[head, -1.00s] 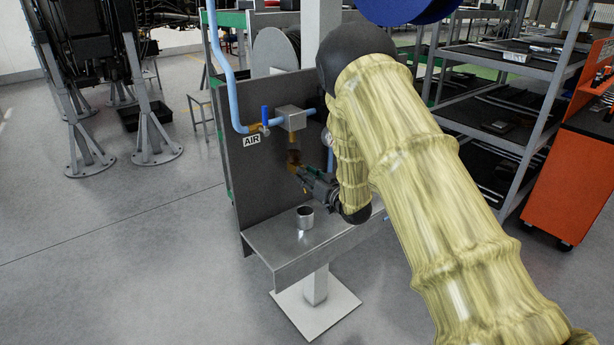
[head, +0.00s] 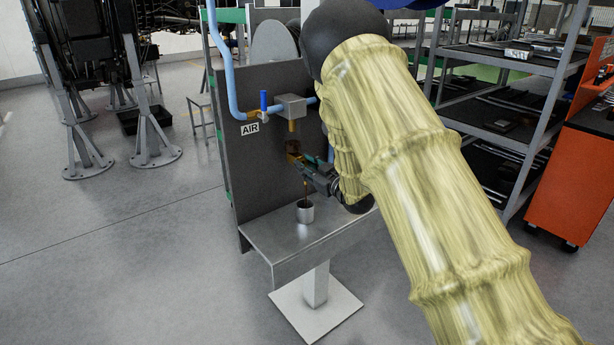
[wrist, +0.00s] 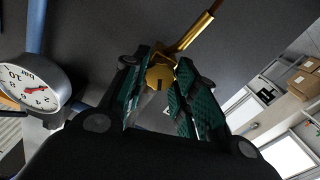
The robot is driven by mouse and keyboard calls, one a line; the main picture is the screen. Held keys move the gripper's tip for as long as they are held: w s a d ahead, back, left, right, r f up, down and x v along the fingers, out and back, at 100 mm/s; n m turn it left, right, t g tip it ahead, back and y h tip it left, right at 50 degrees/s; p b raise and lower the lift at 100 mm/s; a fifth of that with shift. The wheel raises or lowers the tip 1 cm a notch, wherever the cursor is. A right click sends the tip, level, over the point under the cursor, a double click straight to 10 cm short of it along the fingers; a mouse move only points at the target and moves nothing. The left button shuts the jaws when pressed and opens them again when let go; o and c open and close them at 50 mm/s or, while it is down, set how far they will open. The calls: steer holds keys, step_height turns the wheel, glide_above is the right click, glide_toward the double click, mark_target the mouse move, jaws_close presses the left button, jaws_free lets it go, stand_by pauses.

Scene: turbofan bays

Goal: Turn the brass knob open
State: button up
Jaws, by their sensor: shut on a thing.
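The brass knob (wrist: 160,75) sits between the green-padded fingers of my gripper (wrist: 164,88) in the wrist view, and the fingers are shut on it. A brass pipe (wrist: 195,32) runs up and right from behind it. In the head view my gripper (head: 312,177) is at the brass fitting (head: 294,152) on the grey panel; the knob itself is mostly hidden there by the fingers. A thin brown line, which looks like liquid, drops from below the fitting to a metal cup (head: 305,213) on the shelf.
The steel shelf (head: 285,250) lies under the fitting. A blue-handled valve (head: 264,104) and an AIR label (head: 250,129) are on the panel to the upper left. A round bar gauge (wrist: 35,88) is close by at left in the wrist view.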

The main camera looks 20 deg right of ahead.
steer(key=n+b, duration=1.1)
steer(key=shift+b, duration=0.4)
steer(key=o, duration=1)
steer(key=v, duration=1.2)
